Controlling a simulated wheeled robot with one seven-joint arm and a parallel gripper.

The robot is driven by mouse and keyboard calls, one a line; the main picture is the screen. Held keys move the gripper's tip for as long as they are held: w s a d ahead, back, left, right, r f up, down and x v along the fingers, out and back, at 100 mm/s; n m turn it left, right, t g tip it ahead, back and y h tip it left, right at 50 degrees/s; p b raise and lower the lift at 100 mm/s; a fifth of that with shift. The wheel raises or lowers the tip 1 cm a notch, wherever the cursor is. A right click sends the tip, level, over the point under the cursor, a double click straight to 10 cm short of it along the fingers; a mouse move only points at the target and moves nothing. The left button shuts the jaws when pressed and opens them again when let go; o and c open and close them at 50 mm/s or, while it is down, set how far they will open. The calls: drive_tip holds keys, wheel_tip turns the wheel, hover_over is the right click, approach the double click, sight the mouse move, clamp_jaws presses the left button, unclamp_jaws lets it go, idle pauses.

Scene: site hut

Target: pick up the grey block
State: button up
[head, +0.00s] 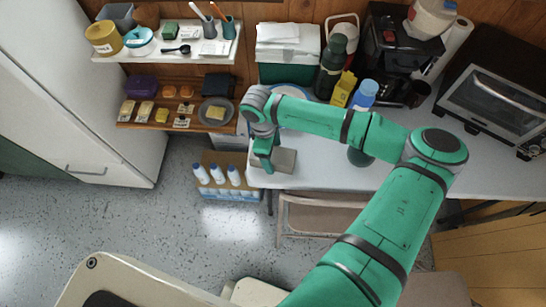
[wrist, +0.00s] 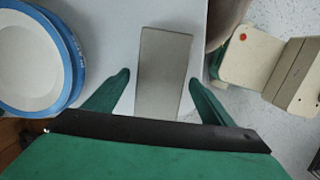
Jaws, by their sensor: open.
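The grey block (head: 286,161) is a flat-sided bar lying on the white table near its left front corner. It also shows in the wrist view (wrist: 165,62), running away from my gripper. My gripper (wrist: 159,78) is open, with one green finger on each side of the block's near part. A gap shows between the block and each finger. In the head view my gripper (head: 264,162) points down at the block's left end and hides part of it. I cannot tell how far the fingertips are above the tabletop.
A blue-rimmed white plate (wrist: 76,55) is left of the block in the wrist view. A dark green flask (head: 331,70), a yellow carton (head: 343,90) and a blue-capped bottle (head: 364,94) stand behind my arm. Shelves (head: 146,124) hang at left. A chair (head: 318,217) is at the table's front.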

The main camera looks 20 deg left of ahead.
drive_tip(key=shift+f, duration=0.55)
drive_tip(key=c, duration=1.9)
drive_tip(key=shift+r, duration=0.1)
clamp_jaws()
drive_tip(key=shift+r, duration=0.1)
